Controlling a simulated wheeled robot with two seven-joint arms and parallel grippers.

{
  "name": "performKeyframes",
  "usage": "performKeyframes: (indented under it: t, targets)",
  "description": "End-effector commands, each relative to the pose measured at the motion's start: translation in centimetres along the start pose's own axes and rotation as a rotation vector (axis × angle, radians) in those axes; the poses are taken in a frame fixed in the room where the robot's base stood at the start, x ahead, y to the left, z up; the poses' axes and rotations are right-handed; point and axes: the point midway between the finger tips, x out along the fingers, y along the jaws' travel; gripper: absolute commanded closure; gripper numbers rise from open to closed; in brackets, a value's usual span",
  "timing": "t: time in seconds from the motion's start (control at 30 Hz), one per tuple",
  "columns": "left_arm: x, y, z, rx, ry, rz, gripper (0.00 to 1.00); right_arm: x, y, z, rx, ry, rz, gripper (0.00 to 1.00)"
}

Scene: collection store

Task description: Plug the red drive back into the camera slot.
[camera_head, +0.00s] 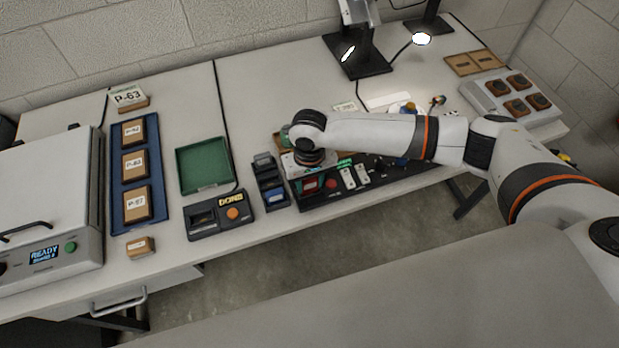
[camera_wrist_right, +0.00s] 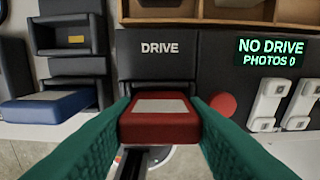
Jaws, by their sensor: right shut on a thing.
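The red drive (camera_wrist_right: 160,122) has a pale label on top. My right gripper (camera_wrist_right: 160,108) is shut on it, with a green finger on each side. In the right wrist view the drive is lined up with the dark slot (camera_wrist_right: 160,88) under the word DRIVE on the black camera panel (camera_wrist_right: 205,50). Whether its far end touches the slot mouth I cannot tell. The green display (camera_wrist_right: 271,52) reads NO DRIVE, PHOTOS 0. In the head view the red drive (camera_head: 311,184) shows below my right wrist, at the panel's left end. My left gripper is not in view.
A dark rack (camera_head: 268,178) left of the panel holds a blue drive (camera_wrist_right: 48,108). A red button (camera_wrist_right: 222,105) and white switches (camera_wrist_right: 268,104) sit right of the slot. A black DONE box (camera_head: 220,215) and a green tray (camera_head: 203,166) stand further left.

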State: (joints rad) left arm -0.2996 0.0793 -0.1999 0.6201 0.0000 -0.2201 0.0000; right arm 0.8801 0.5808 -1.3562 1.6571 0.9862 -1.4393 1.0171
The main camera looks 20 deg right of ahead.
Motion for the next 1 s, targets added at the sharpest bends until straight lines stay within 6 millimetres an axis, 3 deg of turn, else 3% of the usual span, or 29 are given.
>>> performKeyframes:
  t: [1.0]
  targets:
    - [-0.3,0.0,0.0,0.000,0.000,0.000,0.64,0.9,0.0,0.0,0.000,0.001,-0.001,0.87]
